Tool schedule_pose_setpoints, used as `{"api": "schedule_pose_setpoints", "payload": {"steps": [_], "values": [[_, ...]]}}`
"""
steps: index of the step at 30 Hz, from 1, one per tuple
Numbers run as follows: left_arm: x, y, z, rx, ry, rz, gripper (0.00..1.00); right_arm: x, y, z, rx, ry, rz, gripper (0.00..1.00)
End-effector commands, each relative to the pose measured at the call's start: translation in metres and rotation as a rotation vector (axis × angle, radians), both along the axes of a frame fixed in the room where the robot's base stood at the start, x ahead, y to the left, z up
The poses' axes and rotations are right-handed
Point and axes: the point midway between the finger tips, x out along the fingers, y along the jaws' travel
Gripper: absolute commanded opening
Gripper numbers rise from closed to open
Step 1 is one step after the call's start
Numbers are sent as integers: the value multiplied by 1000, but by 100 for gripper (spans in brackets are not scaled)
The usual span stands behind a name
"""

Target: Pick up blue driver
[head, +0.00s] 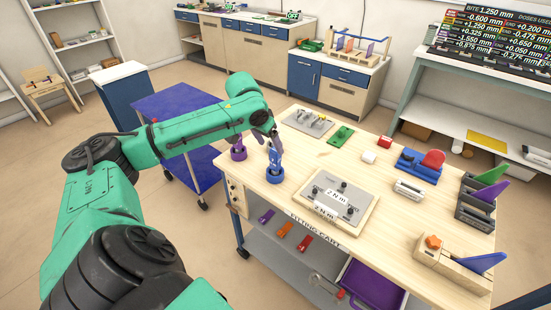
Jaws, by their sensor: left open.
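The blue driver (275,157) stands upright in a round blue holder (274,176) at the left edge of the wooden cart top. My left gripper (272,138) points down directly over the driver's upper end. It is open; whether its fingers are around the driver or just above it is hard to tell, as they are small and partly hidden by the wrist. A purple driver (238,150) in a similar purple holder stands just left of the blue one, beside my left forearm. My right gripper is not in view.
The cart top (325,159) also bears a plate with "2 N m" labels (338,198), a grey tray (307,123), a green piece (341,136) and a blue-and-red fixture (420,166). A blue trolley (180,107) stands behind my left arm.

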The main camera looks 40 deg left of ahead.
Motion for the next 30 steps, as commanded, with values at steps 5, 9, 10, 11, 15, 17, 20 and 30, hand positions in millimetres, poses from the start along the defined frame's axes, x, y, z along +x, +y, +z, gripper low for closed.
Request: {"api": "schedule_pose_setpoints", "payload": {"steps": [5, 9, 10, 11, 15, 17, 20, 30], "values": [[11, 0, -24, -1, 0, 1, 78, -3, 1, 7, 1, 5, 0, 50], [19, -3, -45, -2, 1, 0, 78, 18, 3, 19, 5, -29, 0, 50], [21, -3, -51, -3, 2, -1, 78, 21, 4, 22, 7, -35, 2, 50], [24, -3, -57, -2, 0, 0, 78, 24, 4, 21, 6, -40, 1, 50], [30, -2, -72, 0, -2, -1, 78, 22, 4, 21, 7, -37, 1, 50], [30, -2, -73, 1, -3, -2, 78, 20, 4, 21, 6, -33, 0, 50], [30, -2, -72, 2, -2, -1, 78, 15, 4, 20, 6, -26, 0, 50], [30, -2, -72, 1, -3, -1, 0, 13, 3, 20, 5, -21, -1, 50]]}}
